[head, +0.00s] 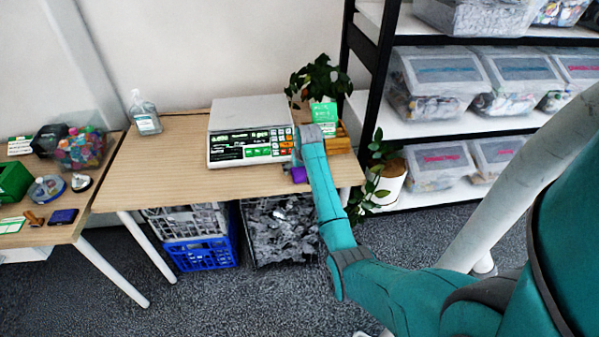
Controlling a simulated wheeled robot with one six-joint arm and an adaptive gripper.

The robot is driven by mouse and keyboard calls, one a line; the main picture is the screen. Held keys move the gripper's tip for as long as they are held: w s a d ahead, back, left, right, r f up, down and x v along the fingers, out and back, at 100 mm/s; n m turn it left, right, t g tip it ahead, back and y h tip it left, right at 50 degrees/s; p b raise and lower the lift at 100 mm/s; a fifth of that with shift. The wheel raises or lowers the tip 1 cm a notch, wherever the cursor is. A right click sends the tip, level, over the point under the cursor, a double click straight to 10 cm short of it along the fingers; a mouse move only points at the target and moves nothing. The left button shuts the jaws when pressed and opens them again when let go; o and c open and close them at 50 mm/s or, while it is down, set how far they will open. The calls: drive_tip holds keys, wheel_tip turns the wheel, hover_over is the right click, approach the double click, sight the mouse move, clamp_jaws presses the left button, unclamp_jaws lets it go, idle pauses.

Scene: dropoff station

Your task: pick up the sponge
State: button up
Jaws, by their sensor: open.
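A small purple block (299,174), which looks like the sponge, lies near the front edge of the right-hand table (180,183). My teal arm comes in from the right and covers part of that area. My gripper (296,158) is at the arm's far end, just above and behind the purple block in the picture. It is open, mostly hidden by the arm, and its fingertips are hard to make out. I cannot tell whether it touches the block.
A scale (250,115) stands close behind and left of the gripper. A sanitizer bottle (145,115), a yellow-brown block (338,141), a green card (325,112) and plants (318,78) are around it. Crates (202,252) sit below. A shelf (425,125) with bins stands right. The table's left part is clear.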

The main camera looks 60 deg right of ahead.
drive_tip(key=shift+f, duration=0.25)
idle(0.4)
drive_tip(key=shift+c, duration=0.3)
drive_tip(key=c, duration=0.9)
drive_tip(key=shift+o, duration=0.2)
